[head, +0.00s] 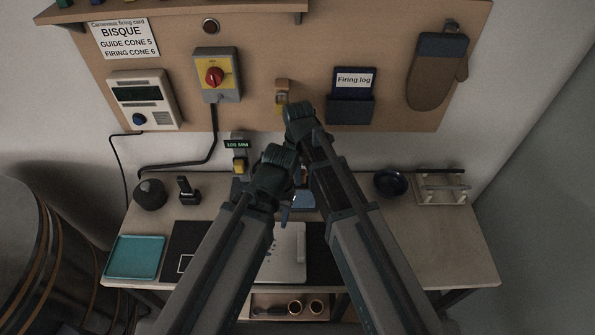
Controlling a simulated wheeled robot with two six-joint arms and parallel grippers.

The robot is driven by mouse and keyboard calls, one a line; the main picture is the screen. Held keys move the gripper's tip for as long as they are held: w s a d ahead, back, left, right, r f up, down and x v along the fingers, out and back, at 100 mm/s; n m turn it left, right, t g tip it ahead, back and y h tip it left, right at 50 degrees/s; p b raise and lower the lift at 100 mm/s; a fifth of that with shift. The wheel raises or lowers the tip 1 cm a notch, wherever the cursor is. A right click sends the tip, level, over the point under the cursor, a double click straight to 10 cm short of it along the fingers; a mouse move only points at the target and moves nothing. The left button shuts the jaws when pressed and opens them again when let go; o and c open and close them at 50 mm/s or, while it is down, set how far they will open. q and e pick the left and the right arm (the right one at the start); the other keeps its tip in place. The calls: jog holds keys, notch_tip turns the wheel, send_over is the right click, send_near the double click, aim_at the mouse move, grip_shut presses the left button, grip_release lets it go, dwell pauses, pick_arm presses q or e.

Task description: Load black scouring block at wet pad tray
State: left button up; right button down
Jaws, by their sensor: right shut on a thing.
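My right gripper (299,178) hangs below its wrist near the middle of the back of the bench. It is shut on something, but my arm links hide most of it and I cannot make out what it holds. My left arm ends close beside it on the left; its fingers are hidden behind my arm links, so I cannot see whether they are open. A teal tray (136,257) lies flat at the bench's front left and looks empty; it may be the wet pad tray. I cannot clearly make out the black scouring block.
A dark round pot (150,193) and a small black stand (188,190) are at the back left. A dark blue bowl (390,183) and a pale rack (442,188) stand at the back right. The bench (445,245) is clear at front right.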

pick_arm(q)
jog(key=shift+w+f, duration=0.1)
pick_arm(e)
jog(key=shift+w, duration=0.1)
pick_arm(q)
jog(key=shift+f, duration=0.1)
pick_arm(e)
jog(key=shift+f, duration=0.15)
pick_arm(q)
notch_tip(320, 180, down, 6)
jog(key=b, duration=0.6)
pick_arm(e)
notch_tip(320, 180, down, 6)
jog(key=shift+r, duration=0.1)
pick_arm(q)
jog(key=shift+f+b, duration=0.4)
jog(key=shift+b, duration=0.15)
pick_arm(e)
jog(key=shift+f, duration=0.5)
dwell(0.9)
notch_tip(320, 180, up, 7)
jog(key=p, duration=0.7)
pick_arm(q)
notch_tip(320, 180, up, 7)
